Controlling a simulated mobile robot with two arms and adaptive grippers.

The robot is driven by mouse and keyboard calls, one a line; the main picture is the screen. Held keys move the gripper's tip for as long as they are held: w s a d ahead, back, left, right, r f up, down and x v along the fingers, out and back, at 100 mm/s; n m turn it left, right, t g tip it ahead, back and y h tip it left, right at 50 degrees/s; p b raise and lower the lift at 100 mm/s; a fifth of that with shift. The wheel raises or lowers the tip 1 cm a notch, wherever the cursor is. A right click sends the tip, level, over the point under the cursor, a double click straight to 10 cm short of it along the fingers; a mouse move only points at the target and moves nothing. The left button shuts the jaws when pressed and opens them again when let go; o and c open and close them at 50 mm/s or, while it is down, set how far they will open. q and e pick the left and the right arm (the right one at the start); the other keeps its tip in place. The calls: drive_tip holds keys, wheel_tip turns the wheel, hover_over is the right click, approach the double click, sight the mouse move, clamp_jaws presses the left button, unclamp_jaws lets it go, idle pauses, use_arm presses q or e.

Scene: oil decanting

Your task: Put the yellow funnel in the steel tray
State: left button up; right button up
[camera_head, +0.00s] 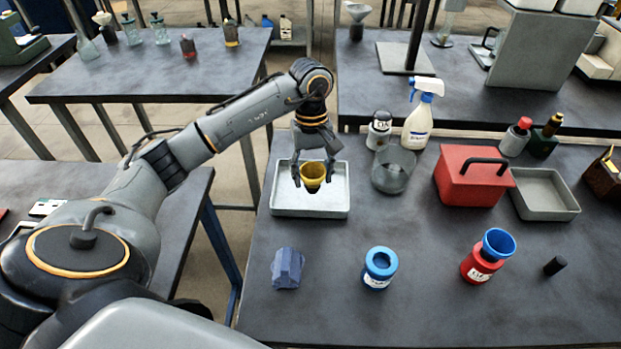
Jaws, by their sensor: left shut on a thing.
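The yellow funnel (313,174) is between the fingers of my left gripper (313,178), which is shut on it. Gripper and funnel are over the steel tray (334,206), a shallow light-grey tray at the back left of the near table. The funnel's wide mouth faces up. Its lower end appears within the tray's outline, but I cannot tell whether it touches the tray floor. My right gripper is not in view.
A glass beaker (393,172) and spray bottle (418,122) stand right of the tray. Farther right are a red toolbox (468,176) and grey tray (567,207). In front are a blue-grey block (287,268), blue container (379,270) and red bottle (478,266) with a blue funnel (498,244).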

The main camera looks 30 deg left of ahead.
use_arm(q)
drive_tip(key=shift+w+a+f, duration=0.3)
drive_tip(key=shift+a+f, duration=0.05)
drive_tip(key=shift+f, duration=0.25)
drive_tip(key=f, duration=0.1)
drive_tip(key=f+p, duration=0.2)
drive_tip(key=shift+w+a, duration=0.15)
drive_tip(key=shift+a, duration=0.1)
drive_tip(key=shift+f, duration=0.45)
drive_tip(key=shift+f, duration=0.15)
drive_tip(key=o, duration=1)
